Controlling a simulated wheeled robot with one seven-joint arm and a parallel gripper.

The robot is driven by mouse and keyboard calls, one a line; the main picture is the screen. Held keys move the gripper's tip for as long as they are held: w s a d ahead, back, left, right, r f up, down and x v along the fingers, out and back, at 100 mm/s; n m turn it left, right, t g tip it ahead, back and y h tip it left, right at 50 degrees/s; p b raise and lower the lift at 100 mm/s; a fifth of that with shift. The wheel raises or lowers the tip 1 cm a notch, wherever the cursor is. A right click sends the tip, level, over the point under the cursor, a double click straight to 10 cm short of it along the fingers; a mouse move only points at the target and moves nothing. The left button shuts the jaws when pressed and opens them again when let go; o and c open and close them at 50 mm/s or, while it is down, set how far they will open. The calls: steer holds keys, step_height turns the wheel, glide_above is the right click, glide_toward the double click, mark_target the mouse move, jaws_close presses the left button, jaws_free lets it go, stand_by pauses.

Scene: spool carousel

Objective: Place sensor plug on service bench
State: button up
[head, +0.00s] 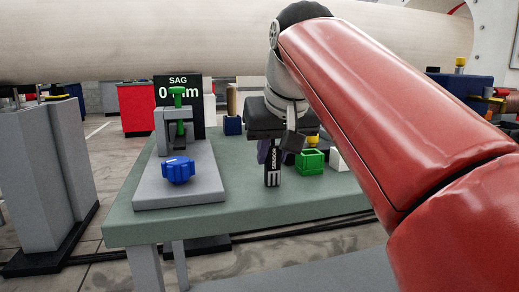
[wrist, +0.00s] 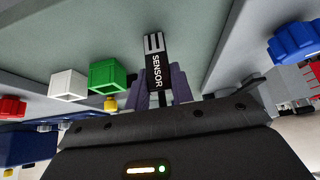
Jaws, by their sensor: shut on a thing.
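The sensor plug (head: 272,168) is a black block with a white SENSOR label and light prongs at its end. My gripper (head: 272,152) is shut on it and holds it upright, prongs down, over the middle of the grey-green service bench (head: 250,205). The wrist view shows the plug (wrist: 154,65) between the purple fingers of my gripper (wrist: 159,88), with bare bench top (wrist: 185,25) beyond its prongs. I cannot tell whether the prongs touch the bench. My arm hides part of the bench's right side.
A grey fixture (head: 180,180) with a blue knob (head: 178,171) and a green clamp (head: 180,128) stands left on the bench. A green box (head: 312,162) and a white box (head: 338,159) sit right of the plug. Bench top is clear in front of the plug.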

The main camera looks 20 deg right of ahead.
steer(key=o, duration=1)
steer(key=shift+o, duration=0.2)
